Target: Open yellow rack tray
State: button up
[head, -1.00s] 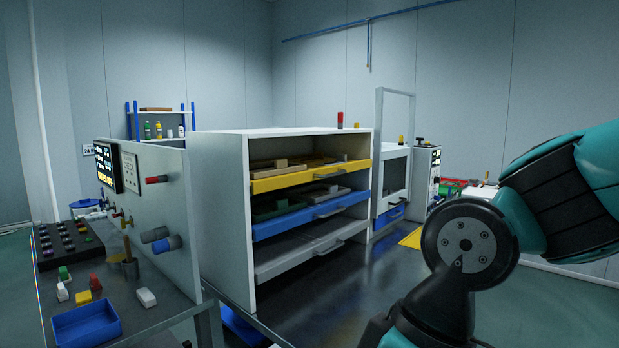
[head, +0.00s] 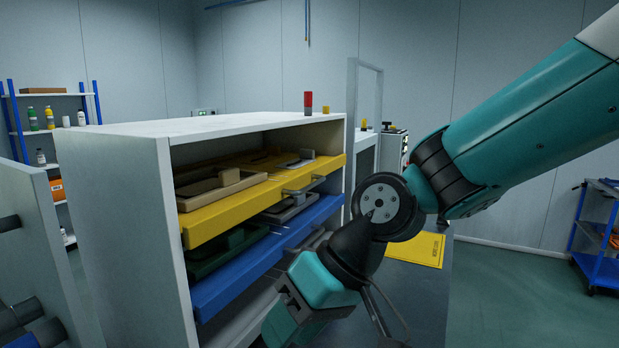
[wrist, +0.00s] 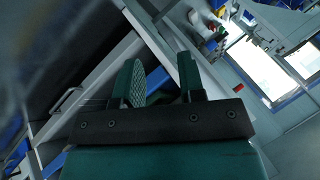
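The yellow rack tray (head: 225,215) is the top tray in a pale open-fronted rack (head: 120,190) in the head view. Its front looks about level with the rack's front edge, and a handle (head: 303,184) sits on its right half. Tan and grey parts lie in it. My wrist hangs low in front of the rack, right of and below the yellow tray; the fingertips are not clear in the head view. In the wrist view my gripper (wrist: 160,78) has its two teal fingers apart with nothing between them. I cannot make out the yellow tray there.
A red-topped post (head: 308,102) stands by the rack's top right. A blue cart (head: 598,240) is at far right. The floor (head: 510,285) before it is clear.

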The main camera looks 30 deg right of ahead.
jog(key=w+d+r+m+t+y+p, duration=0.1)
jog(key=w+d+r+m+t+p, duration=0.1)
jog(key=w+d+r+m+t, duration=0.35)
jog(key=m+t+h+p, duration=0.2)
jog(key=m+t+h, duration=0.3)
jog(key=m+t, duration=0.5)
send_near(315, 185)
jog(key=w+p, duration=0.2)
jog(key=w, duration=0.1)
jog(key=w+a+m+g+p, duration=0.1)
jog(key=w+p, duration=0.1)
jog(key=w, duration=0.1)
jog(key=w+r+m+g+p, duration=0.1)
jog(key=w+p, duration=0.2)
jog(key=shift+a+g, duration=0.25)
jog(key=shift+a, duration=0.05)
jog(key=shift+w+a+f+p, duration=0.1)
jog(key=shift+w+f+p, duration=0.25)
jog(key=shift+w, duration=0.4)
grip_shut()
